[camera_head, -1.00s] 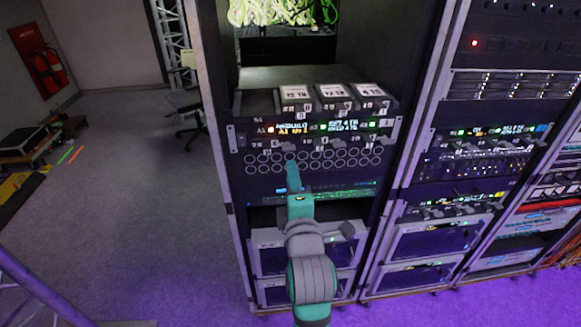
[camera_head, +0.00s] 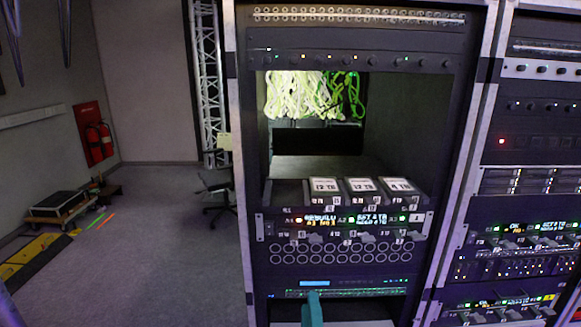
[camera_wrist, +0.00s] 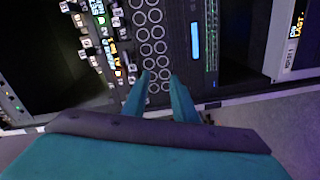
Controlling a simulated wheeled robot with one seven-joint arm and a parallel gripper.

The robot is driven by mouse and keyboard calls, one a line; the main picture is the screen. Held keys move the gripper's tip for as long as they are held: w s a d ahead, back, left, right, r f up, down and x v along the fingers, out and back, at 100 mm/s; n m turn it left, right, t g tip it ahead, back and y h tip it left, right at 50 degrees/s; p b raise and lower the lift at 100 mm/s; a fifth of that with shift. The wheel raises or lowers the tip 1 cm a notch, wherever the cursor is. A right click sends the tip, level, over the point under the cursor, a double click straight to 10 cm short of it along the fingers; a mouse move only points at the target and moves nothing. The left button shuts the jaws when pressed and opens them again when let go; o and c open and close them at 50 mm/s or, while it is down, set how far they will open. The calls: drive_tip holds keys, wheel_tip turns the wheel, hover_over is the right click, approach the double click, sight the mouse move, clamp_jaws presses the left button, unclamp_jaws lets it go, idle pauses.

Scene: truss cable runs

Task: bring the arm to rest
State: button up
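My gripper (camera_head: 313,305) shows only as a teal tip at the bottom edge of the head view, in front of the lower part of the rack. In the wrist view my gripper (camera_wrist: 160,80) has two teal fingers standing apart, with nothing seen between them. Behind them is a panel of round ports (camera_wrist: 150,38). The same port panel (camera_head: 340,252) is above the tip in the head view. Whether the fingers touch the rack cannot be told. The rest of my arm is out of the head view.
The open-fronted rack (camera_head: 240,130) holds three labelled drive boxes (camera_head: 362,190) on a ledge above a lit unit (camera_head: 340,222). Pale and green cables (camera_head: 312,97) hang inside. Another rack (camera_head: 530,130) adjoins on the right. The floor (camera_head: 165,255) at left is clear near the rack.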

drive_tip(key=s+a+f+m+g, duration=0.1)
drive_tip(key=s+a+f+m, duration=0.3)
drive_tip(key=s+f+m, duration=0.95)
drive_tip(key=s+f, duration=0.3)
drive_tip(key=s, duration=0.9)
drive_tip(key=s+f+g, duration=0.1)
drive_tip(key=s+f, duration=0.3)
drive_tip(key=s, duration=0.9)
drive_tip(key=shift+a+f+m, duration=0.2)
drive_tip(key=shift+a+m, duration=0.15)
drive_tip(key=shift+a, duration=0.05)
drive_tip(key=shift+s, duration=0.1)
